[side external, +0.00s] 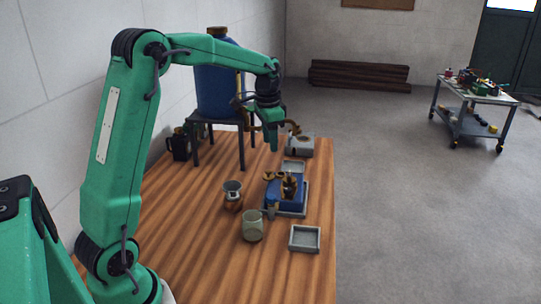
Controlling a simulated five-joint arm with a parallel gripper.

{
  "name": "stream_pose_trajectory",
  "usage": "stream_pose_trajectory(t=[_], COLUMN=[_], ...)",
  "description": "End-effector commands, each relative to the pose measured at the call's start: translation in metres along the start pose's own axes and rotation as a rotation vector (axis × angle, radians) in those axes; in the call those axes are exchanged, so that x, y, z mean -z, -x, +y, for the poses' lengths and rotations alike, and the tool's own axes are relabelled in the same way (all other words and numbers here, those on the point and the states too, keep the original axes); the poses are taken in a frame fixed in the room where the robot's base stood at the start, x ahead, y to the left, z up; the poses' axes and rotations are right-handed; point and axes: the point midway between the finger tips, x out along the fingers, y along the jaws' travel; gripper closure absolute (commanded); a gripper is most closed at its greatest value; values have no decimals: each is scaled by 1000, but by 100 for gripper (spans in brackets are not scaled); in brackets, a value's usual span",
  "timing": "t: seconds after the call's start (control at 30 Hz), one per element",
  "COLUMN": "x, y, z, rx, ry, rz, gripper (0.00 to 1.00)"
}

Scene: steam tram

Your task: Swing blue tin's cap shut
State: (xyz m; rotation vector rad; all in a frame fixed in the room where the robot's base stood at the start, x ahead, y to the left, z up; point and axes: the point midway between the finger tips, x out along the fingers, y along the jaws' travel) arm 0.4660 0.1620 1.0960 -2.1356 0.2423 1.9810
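A blue tin (271,196), low and box-shaped, sits on a grey base on the wooden table, with a small dark and brass-coloured piece (289,186) on it. A pale grey square panel (294,166) shows at its far side; I cannot tell whether this is its cap or a separate tray. My gripper (272,147) points down above the far side of the blue tin, apart from it. Its fingers are too small to tell open from shut, and I see nothing held.
A large blue tank (214,88) stands on a dark stand (214,123) at the back left. A copper-coloured mug (232,196), green cup (252,226) and grey tray (305,239) stand near the tin. A grey block (301,146) is behind. The table's (200,255) front left is clear.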

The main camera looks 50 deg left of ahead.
Motion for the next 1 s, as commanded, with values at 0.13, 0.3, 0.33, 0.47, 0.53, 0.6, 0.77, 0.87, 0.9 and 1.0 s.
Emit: stream_pose_trajectory(t=[0.13, 0.3, 0.33, 0.47, 0.53, 0.6, 0.77, 0.87, 0.9, 1.0], x=[7, 10, 11, 12, 12, 12, 11, 11, 11, 10], y=[-27, -48, -50, -56, -58, -58, -60, -66, -69, -78], z=[-26, -45, -47, -52, -53, -53, -52, -52, -52, -51], rx=[-23, -42, -44, -49, -50, -50, -51, -51, -51, -51], ry=[-22, -44, -47, -55, -57, -57, -56, -56, -56, -56], rz=[-34, -59, -61, -67, -68, -68, -69, -69, -69, -69], gripper=[60, 60, 60, 60, 60, 60, 60, 60, 60, 60])
